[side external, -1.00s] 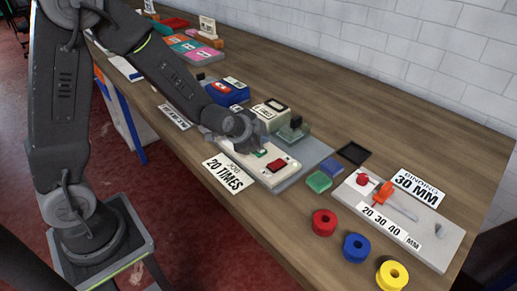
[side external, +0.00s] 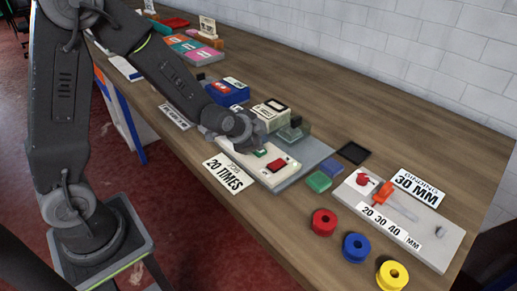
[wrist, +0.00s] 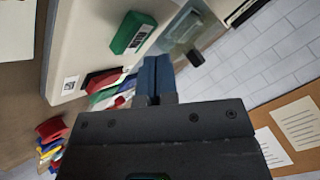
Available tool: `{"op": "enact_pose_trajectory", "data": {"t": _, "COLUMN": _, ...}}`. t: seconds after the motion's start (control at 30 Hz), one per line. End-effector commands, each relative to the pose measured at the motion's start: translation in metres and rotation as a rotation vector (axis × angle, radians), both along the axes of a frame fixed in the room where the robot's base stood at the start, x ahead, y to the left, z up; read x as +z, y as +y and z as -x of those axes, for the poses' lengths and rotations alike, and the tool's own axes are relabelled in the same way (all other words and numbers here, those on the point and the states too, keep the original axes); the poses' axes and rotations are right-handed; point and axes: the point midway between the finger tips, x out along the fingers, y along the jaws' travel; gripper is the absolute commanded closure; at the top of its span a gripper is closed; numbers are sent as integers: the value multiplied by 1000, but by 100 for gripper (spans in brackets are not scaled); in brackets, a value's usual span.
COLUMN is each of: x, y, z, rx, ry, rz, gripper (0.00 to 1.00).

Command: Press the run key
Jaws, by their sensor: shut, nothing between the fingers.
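A white control panel (side external: 257,163) sits on a grey base on the bench. It carries a green key (side external: 261,152) and a red key (side external: 278,167). In the wrist view the green key (wrist: 133,33) stands to the upper left of my gripper (wrist: 153,62), with a small label I cannot read. My gripper is shut, its two blue fingers together with nothing between them. In the side view my wrist is over the panel's far left end, close to the green key, and my fingertips are hidden. I cannot tell whether they touch anything.
A cream box (side external: 269,115) stands just behind the panel, and a card reading "20 TIMES" (side external: 225,174) lies in front. Green and blue blocks (side external: 325,175), a lever board (side external: 400,220) and red, blue and yellow rings (side external: 355,248) are to the right.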

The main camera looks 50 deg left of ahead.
Motion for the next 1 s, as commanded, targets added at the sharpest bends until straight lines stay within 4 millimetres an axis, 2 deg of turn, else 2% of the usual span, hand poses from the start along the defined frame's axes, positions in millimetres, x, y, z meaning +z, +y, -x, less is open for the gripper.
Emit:
{"op": "enact_pose_trajectory", "data": {"t": 0.67, "x": 0, "y": 0, "z": 0, "rx": 0, "ry": 0, "rz": 0, "gripper": 100}}
{"op": "enact_pose_trajectory", "data": {"t": 1.0, "x": -9, "y": 0, "z": 0, "rx": 1, "ry": 0, "rz": 1, "gripper": 100}}
